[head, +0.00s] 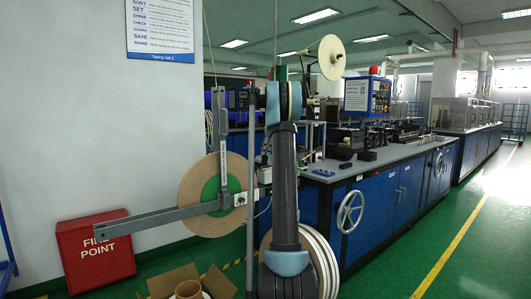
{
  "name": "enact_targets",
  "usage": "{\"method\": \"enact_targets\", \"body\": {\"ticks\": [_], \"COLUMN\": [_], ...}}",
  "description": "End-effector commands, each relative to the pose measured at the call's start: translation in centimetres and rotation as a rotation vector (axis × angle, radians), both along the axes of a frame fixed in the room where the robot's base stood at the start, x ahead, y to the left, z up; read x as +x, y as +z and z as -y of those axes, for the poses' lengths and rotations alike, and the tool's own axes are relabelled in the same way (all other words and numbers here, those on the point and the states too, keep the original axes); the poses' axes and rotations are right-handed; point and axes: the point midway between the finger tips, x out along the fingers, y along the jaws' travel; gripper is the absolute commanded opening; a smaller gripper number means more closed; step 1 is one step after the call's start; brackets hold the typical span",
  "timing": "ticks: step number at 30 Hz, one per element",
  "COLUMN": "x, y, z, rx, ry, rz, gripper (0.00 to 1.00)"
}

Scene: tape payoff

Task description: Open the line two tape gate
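A grey metal gate (165,219) stands at the left-centre, a long flat horizontal bar joined to an upright bar. It crosses in front of a large tan tape reel (192,196) with a green centre. A small white fitting with dark dots (240,199) sits at the bar's right end, beside my arm. I cannot tell from this view whether the gate is latched. My dark arm with light-blue joints rises through the middle of the picture and covers what is behind it. I cannot make out my gripper's fingers; they may be hidden behind the arm.
A red fire point box (95,250) stands below the gate's left end. An open cardboard box (160,284) lies on the floor at the bottom. A blue machine bench (385,195) with a handwheel (350,212) stands right. Green floor (480,255) is clear at right.

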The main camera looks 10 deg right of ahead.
Motion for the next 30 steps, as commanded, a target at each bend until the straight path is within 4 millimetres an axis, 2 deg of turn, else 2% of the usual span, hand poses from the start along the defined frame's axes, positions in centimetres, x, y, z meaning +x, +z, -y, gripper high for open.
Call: {"method": "enact_targets", "body": {"ticks": [5,8,21,25,30], "x": [-0.1,-0.4,-2.5,-3.0,-3.3], "y": [0.3,1.1,8.5,10.1,11.1], "z": [0.1,0.2,1.2,1.4,1.5], "rx": [-0.001,-0.001,-0.001,-0.001,-0.001], "ry": [0.0,0.0,0.0,0.0,0.0], "rz": [-0.001,-0.001,-0.001,-0.001,-0.001], "gripper": [0.31,0.31,0.31,0.31,0.31]}}
